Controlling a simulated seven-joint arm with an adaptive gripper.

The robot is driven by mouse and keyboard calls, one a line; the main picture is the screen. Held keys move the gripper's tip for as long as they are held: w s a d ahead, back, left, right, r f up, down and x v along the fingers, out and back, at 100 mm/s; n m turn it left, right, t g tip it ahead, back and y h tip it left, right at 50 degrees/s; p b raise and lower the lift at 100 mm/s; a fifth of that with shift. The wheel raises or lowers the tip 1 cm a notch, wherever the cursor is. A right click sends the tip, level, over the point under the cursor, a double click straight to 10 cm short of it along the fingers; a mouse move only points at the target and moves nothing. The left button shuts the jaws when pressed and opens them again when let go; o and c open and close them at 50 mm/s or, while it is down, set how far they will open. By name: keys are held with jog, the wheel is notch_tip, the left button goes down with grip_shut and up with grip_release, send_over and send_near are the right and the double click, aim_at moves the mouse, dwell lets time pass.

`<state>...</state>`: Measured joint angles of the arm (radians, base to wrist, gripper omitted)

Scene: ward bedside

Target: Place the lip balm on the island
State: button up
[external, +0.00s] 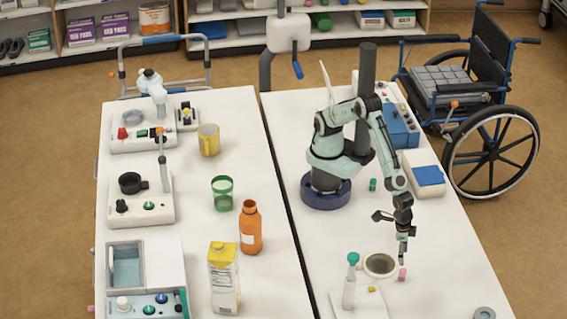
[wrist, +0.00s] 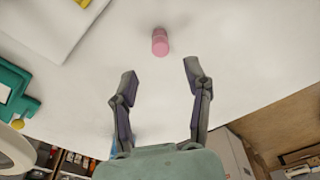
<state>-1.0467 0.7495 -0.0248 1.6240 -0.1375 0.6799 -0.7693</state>
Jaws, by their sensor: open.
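The lip balm, a small pink cylinder (external: 402,274), stands on the right white tabletop (external: 450,240), beside a round dish with a dark inside. In the wrist view the lip balm (wrist: 160,42) is just beyond the fingertips, roughly centred between them. My gripper (external: 402,260) points down close above the lip balm; in the wrist view my gripper (wrist: 160,70) is open with nothing between its fingers. A second white table (external: 240,120) stands to the left across a dark gap. I cannot tell for certain which surface is the island.
The round dish (external: 380,265) and a device with a teal-topped post (external: 351,280) stand close left of the gripper. The left table holds an orange bottle (external: 250,230), a carton (external: 223,280), a green cup (external: 222,193) and a yellow mug (external: 208,140). Bare tabletop lies between them.

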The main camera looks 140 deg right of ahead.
jog(key=w+d+r+m, duration=0.2)
jog(key=d+r+m, duration=0.4)
jog(key=d, duration=0.5)
jog(key=w+d+r+m, duration=0.3)
jog(key=d+r, duration=0.6)
jog(key=d, duration=0.1)
jog(key=s+d+m, duration=1.1)
jog(key=s+d, duration=0.2)
jog(key=d, duration=0.3)
jog(key=shift+d+r+h, duration=0.3)
jog(key=shift+d+r, duration=0.05)
jog(key=shift+d, duration=0.05)
jog(key=shift+s, duration=0.1)
